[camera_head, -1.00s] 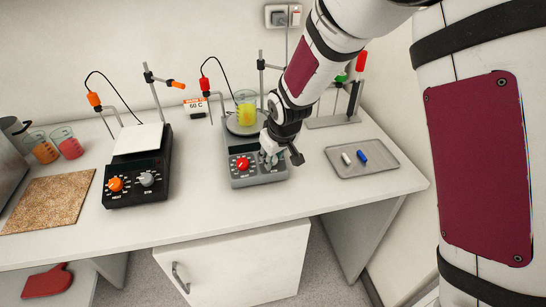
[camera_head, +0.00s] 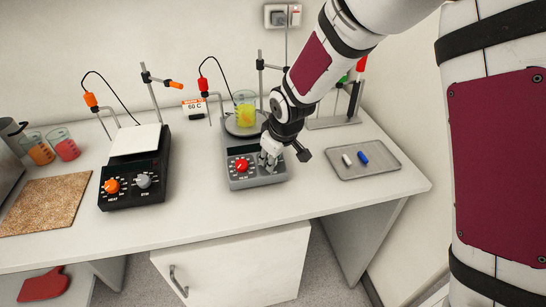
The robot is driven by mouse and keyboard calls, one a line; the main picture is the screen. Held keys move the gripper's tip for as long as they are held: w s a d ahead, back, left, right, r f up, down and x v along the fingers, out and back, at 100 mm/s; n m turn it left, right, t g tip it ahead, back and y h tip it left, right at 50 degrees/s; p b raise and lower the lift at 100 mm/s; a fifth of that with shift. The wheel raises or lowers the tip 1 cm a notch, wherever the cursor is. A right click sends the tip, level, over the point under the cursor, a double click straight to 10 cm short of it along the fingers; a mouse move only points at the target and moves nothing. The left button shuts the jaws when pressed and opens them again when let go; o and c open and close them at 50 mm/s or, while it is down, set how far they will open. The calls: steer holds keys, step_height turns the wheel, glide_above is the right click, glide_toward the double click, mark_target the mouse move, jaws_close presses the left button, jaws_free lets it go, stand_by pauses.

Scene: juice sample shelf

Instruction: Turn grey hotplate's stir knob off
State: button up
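The grey hotplate (camera_head: 240,180) stands on the bench in the middle, with a beaker of yellow liquid (camera_head: 245,114) on its round plate. Its red heat knob (camera_head: 242,166) shows at the front left of its panel. The stir knob at the panel's right is hidden behind my gripper (camera_head: 270,160). My gripper points down at that right part of the panel, with its fingertips at the knob's place. I cannot tell whether the fingers are closed on the knob.
A black hotplate (camera_head: 130,193) with an orange and a grey knob stands to the left. A grey tray (camera_head: 375,172) with a white and a blue piece lies to the right. A stand and the red probe (camera_head: 203,84) rise behind. The front bench strip is clear.

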steer(key=o, duration=0.4)
steer(key=shift+o, duration=0.2)
steer(key=v, duration=1.2)
steer(key=shift+r, duration=0.1)
steer(key=s+d+r+m+h, duration=0.2)
steer(key=s+d+r+m, duration=0.3)
steer(key=s+d+r, duration=0.55)
steer(key=s+d+m, duration=0.2)
steer(key=s+d, duration=0.2)
steer(key=s, duration=0.3)
steer(key=s+d+m, duration=0.3)
steer(key=s+d, duration=0.2)
steer(key=s, duration=0.3)
steer(key=shift+t, duration=0.4)
